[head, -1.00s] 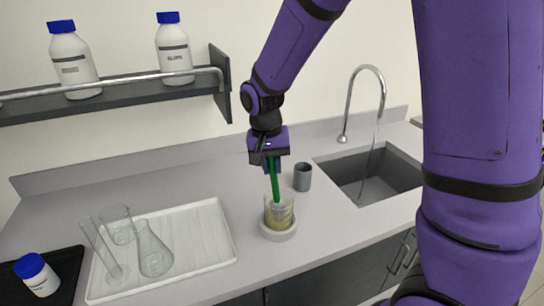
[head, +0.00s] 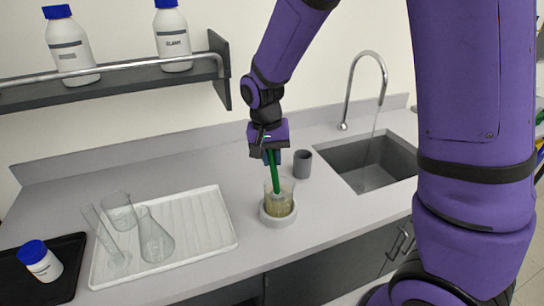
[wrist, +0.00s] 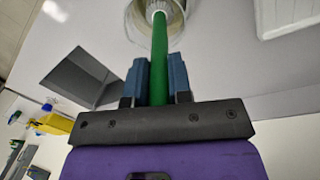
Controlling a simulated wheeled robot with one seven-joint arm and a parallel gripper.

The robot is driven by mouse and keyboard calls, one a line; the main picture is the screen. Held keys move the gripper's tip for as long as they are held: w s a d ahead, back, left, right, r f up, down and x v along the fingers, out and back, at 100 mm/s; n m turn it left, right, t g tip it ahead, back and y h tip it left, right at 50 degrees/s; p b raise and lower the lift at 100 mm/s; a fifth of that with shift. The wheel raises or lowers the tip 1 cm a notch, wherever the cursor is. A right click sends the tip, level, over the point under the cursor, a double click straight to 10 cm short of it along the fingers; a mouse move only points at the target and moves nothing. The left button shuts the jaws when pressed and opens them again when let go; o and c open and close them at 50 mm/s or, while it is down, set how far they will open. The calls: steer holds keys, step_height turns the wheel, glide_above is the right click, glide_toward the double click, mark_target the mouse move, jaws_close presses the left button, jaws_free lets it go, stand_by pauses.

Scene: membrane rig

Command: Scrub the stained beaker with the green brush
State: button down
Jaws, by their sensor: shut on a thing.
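The stained beaker (head: 277,206) is clear with a yellowish-brown film and stands upright in a pale round holder (head: 277,218) on the counter. The green brush (head: 273,173) has its lower end inside the beaker. My gripper (head: 272,158) is above the beaker, shut on the brush handle. In the wrist view the blue fingers of my gripper (wrist: 157,82) stand on either side of the green brush (wrist: 160,45). The brush's white head reaches into the beaker (wrist: 150,18), partly out of the frame.
A white drying tray (head: 210,245) with clear glassware is left of the beaker. A grey cup (head: 303,164) stands just behind right, beside the sink (head: 370,178) and its tap (head: 347,100). A dark tray (head: 65,285) with a blue-capped bottle (head: 38,261) is far left.

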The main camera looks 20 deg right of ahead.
steer(key=shift+f, duration=0.55)
stand_by(0.4)
steer(key=shift+w+a, duration=0.1)
